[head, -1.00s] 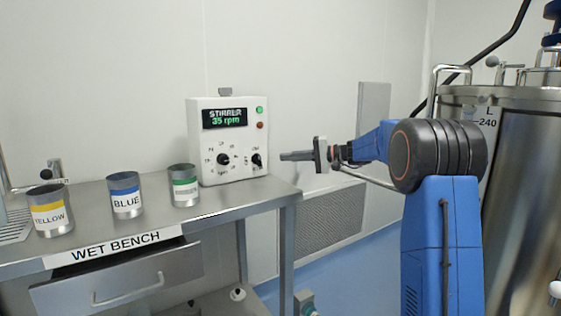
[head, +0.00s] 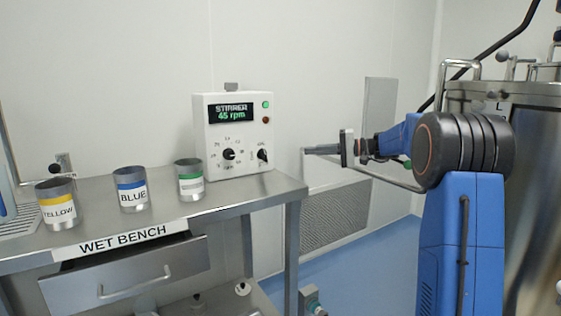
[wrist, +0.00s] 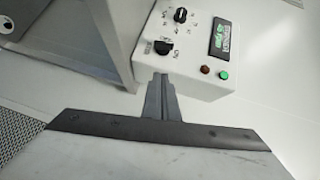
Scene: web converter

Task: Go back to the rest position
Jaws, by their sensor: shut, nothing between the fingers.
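My gripper (head: 322,150) is shut and empty. In the head view it points left toward the stirrer box (head: 234,163), with a gap between its tips and the box's right side. The white stirrer box stands at the right end of the wet bench; its display reads 45 rpm. In the wrist view the closed fingers (wrist: 160,98) appear just below the stirrer box (wrist: 196,75), near its lower dark knob (wrist: 163,47). My blue arm with its black joint fills the right of the head view.
Yellow (head: 58,207), blue (head: 131,192) and green (head: 189,182) labelled cans stand on the wet bench (head: 235,200). A drawer (head: 125,278) below is partly open. A large steel tank (head: 535,150) stands at right behind my arm.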

